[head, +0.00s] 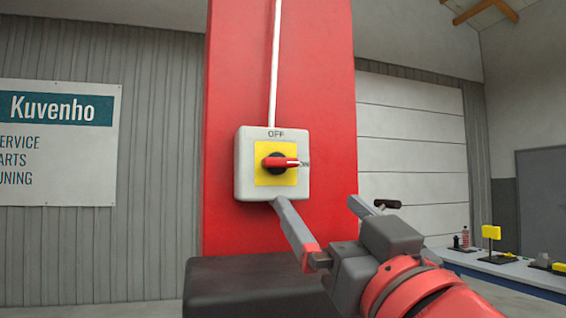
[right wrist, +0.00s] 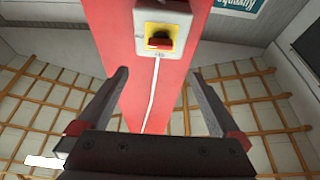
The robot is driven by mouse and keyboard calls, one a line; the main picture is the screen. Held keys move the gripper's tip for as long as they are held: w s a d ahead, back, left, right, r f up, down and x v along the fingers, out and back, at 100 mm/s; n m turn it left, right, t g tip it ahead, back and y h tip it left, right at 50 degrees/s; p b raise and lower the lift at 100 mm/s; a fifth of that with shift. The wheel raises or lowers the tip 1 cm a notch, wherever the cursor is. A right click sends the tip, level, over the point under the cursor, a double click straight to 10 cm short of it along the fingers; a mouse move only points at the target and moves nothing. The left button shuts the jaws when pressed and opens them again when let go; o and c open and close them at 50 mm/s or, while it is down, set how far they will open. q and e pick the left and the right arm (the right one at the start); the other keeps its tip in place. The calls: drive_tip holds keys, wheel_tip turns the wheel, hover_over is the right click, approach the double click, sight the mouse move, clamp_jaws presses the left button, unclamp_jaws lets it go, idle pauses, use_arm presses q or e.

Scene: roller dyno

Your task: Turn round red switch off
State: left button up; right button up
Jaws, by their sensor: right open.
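The round red switch (head: 280,162) sits on a yellow plate on a light grey box (head: 243,180) fixed to a red column. Its red handle lies level and points right, to the ON mark; OFF is printed above. The switch also shows in the right wrist view (right wrist: 159,43), near the top, beyond the fingers. My right gripper (head: 318,203) is open and empty, below and right of the box in the head view. In the right wrist view its two fingers (right wrist: 157,73) are spread wide and apart from the switch. My left gripper is not in view.
The red column (head: 325,90) stands behind the box, with a white cable (head: 274,65) running up from it. A dark block (head: 240,285) lies below. A bench (head: 510,268) with small items stands at the right. A sign (head: 60,140) hangs at the left.

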sight(283, 165)
drive_tip(key=p+x, duration=0.6)
drive_tip(key=x, duration=0.8)
drive_tip(key=shift+w+a, duration=0.15)
drive_tip(key=shift+w, duration=0.05)
drive_tip(key=shift+w+a+r+p, duration=0.15)
drive_tip(key=shift+w+p, duration=0.3)
drive_tip(key=shift+w, duration=0.1)
drive_tip(key=c, duration=1.3)
